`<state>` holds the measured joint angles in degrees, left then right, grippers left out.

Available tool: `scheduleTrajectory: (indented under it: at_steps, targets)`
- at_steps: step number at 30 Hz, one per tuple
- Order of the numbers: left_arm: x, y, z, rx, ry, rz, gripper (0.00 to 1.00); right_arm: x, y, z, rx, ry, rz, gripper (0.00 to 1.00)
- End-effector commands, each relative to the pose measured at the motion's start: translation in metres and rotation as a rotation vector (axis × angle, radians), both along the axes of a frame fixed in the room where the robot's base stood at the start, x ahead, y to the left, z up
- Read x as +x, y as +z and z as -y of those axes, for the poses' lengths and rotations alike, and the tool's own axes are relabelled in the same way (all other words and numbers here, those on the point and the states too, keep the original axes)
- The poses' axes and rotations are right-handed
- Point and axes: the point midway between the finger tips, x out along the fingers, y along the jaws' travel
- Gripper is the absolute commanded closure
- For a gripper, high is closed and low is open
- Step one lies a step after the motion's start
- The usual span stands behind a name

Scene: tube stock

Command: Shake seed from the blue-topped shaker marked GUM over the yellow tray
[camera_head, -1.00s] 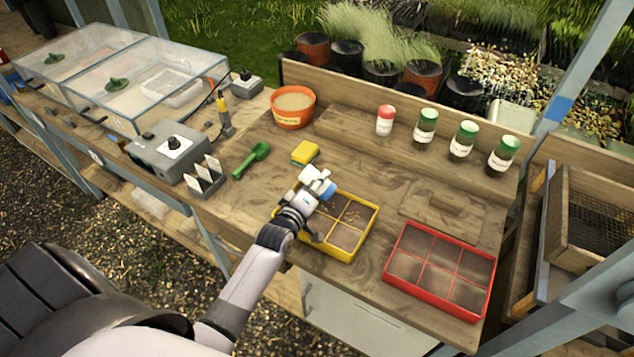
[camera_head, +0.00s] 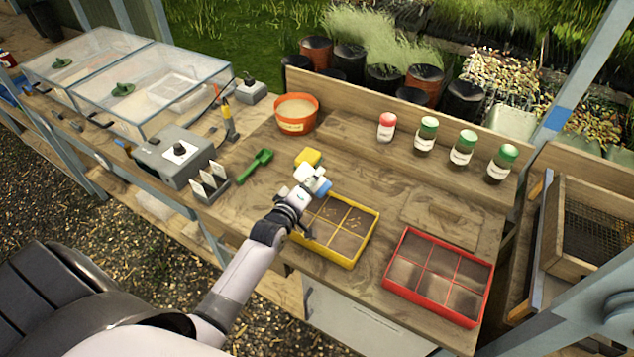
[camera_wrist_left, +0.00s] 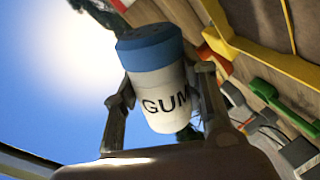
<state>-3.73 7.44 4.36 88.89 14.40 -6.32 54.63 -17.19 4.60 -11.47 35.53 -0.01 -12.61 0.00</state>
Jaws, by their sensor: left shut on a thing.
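The shaker (camera_wrist_left: 160,80) has a white body marked GUM and a blue top. My left gripper (camera_head: 310,182) is shut on its body, with a finger on each side in the wrist view (camera_wrist_left: 165,108). In the head view the shaker's blue top (camera_head: 323,187) points down and to the right of its white body, so the shaker is tipped. It is held above the far left corner of the yellow tray (camera_head: 374,226). The tray holds dark soil in several compartments, with pale specks on the far ones. My arm hides part of its left side. My right gripper is not in view.
A red tray (camera_head: 433,317) sits to the right. An orange tub (camera_head: 297,127), a red-topped shaker (camera_head: 386,128) and several green-topped shakers (camera_head: 462,149) stand at the back.

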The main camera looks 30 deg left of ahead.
Motion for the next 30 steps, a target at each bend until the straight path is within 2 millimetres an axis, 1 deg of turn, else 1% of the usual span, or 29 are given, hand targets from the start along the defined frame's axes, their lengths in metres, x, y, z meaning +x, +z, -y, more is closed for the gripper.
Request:
scheduleTrajectory:
  at_steps: [21, 30]
  targets:
    - [0.002, 0.000, -0.043, 0.002, 0.000, 0.001, 0.89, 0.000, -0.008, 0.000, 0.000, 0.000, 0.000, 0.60]
    - [0.002, 0.001, -0.046, -0.001, 0.001, 0.001, 0.89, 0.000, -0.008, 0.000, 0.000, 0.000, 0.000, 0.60]
